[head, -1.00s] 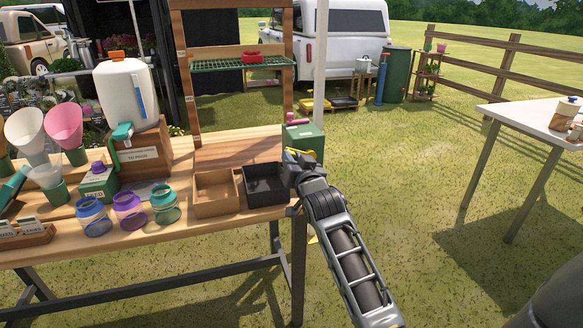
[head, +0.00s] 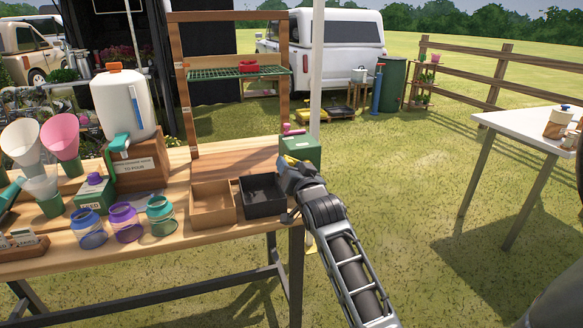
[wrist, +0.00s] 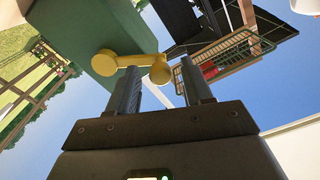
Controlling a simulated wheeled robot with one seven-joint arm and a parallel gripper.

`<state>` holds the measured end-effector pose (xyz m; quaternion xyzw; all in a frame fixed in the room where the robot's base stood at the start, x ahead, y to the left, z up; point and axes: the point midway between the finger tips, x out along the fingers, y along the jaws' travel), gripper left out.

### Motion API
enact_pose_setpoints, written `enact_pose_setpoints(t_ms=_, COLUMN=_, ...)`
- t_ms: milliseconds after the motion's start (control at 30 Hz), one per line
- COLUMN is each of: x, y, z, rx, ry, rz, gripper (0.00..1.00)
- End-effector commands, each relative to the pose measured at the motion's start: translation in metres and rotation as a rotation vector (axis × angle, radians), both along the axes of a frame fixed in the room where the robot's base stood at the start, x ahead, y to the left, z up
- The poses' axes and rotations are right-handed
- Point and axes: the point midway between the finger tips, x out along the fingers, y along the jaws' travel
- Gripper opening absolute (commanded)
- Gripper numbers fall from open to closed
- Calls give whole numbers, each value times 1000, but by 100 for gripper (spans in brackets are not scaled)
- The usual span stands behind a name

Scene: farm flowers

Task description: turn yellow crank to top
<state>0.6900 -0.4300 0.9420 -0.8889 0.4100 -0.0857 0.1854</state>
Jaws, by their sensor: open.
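The green box (head: 303,152) stands at the right end of the wooden table, with a small pink part on top. The yellow crank (head: 293,162) is on its near side, mostly hidden behind my gripper (head: 287,170) in the head view. In the wrist view the crank (wrist: 120,63) reaches sideways from the green box (wrist: 90,35) and ends in a round knob (wrist: 160,73). My gripper (wrist: 160,78) is open, with one finger on each side of the knob. The knob is at fingertip level; I cannot tell whether either finger touches it.
A black tray (head: 263,211) and a brown tray (head: 212,222) lie left of my gripper. Several coloured jars (head: 125,228) stand further left. A wooden frame with a green mesh shelf (head: 225,74) rises behind. Grass right of the table is free.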

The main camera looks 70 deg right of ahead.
Motion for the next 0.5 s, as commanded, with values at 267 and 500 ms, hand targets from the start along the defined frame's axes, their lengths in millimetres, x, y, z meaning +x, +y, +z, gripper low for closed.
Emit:
enact_pose_setpoints(t_ms=267, x=-22, y=26, z=-3, rx=1, ry=2, rz=0, gripper=50)
enact_pose_setpoints(t_ms=500, x=-44, y=51, z=-1, rx=-1, ry=1, rz=0, gripper=50)
